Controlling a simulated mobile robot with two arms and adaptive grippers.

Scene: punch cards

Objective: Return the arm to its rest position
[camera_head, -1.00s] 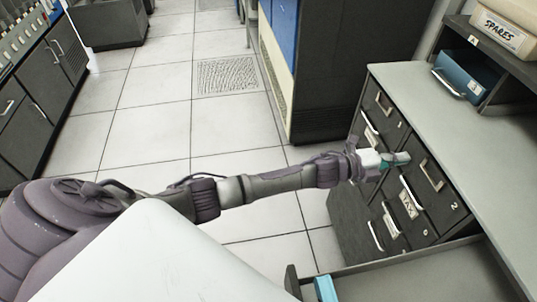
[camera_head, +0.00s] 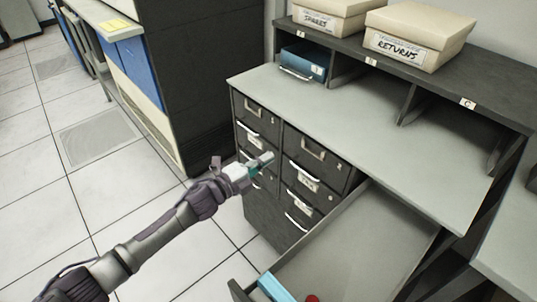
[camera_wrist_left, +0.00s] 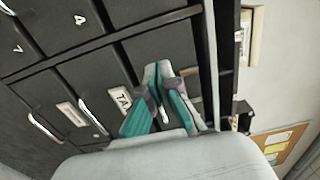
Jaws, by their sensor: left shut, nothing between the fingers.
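My left arm reaches in from the lower left in the head view. Its left gripper (camera_head: 262,162) is in front of the dark drawer cabinet (camera_head: 238,133), level with the upper drawers. The gripper is shut and empty. In the left wrist view the gripper's grey and teal fingers (camera_wrist_left: 163,100) point at drawer fronts with pale handles and labels. Whether the fingertips touch the cabinet I cannot tell. My right gripper is not in view.
A drawer (camera_head: 372,243) stands pulled out at the lower right, with a light blue item (camera_head: 275,288) and a red item (camera_head: 312,298) at its near end. On the shelf above the counter are a SPARES box (camera_head: 328,14) and a RETURNS box (camera_head: 418,36). Floor at left is clear.

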